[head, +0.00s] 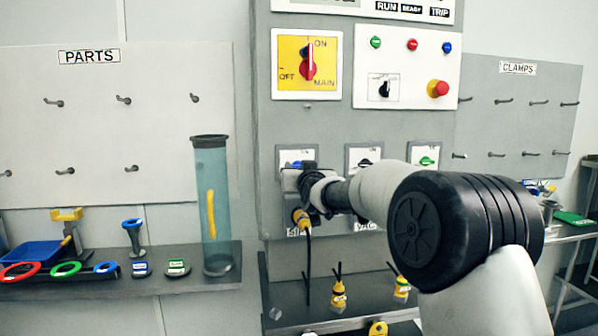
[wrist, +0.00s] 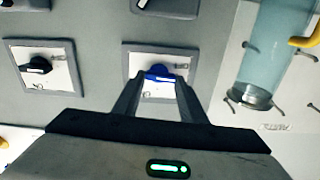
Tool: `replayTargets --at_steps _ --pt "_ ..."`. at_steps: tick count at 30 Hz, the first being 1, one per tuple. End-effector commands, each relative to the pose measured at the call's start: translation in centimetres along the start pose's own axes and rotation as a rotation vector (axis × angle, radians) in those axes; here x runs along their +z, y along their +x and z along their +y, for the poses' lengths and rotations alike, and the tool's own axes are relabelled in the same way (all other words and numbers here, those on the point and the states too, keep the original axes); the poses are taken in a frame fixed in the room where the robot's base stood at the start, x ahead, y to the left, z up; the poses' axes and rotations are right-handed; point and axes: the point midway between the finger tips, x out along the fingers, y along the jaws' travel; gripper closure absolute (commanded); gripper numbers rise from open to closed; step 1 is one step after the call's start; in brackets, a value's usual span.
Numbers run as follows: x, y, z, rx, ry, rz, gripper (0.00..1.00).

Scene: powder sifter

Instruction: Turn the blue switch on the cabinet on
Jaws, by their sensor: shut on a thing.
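The blue switch (wrist: 160,72) sits on a white plate in a grey frame on the cabinet front. In the wrist view its blue knob lies between the tips of my gripper's two fingers (wrist: 158,80), which are shut on it. In the head view the blue switch (head: 297,164) shows just above my gripper (head: 292,178), which covers the lower part of its plate. The on and off marks on the plate are too small or hidden to read. The cabinet (head: 390,125) stands behind my arm.
A black switch (head: 364,162) and a green switch (head: 427,161) sit to the right of the blue one. A clear blue tube (head: 211,205) stands on the left shelf.

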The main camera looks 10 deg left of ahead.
Motion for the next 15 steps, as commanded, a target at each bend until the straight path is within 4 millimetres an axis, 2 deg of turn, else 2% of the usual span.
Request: replayTargets --at_steps 15 --pt "0.31 0.00 0.29 0.000 0.432 0.001 0.84"
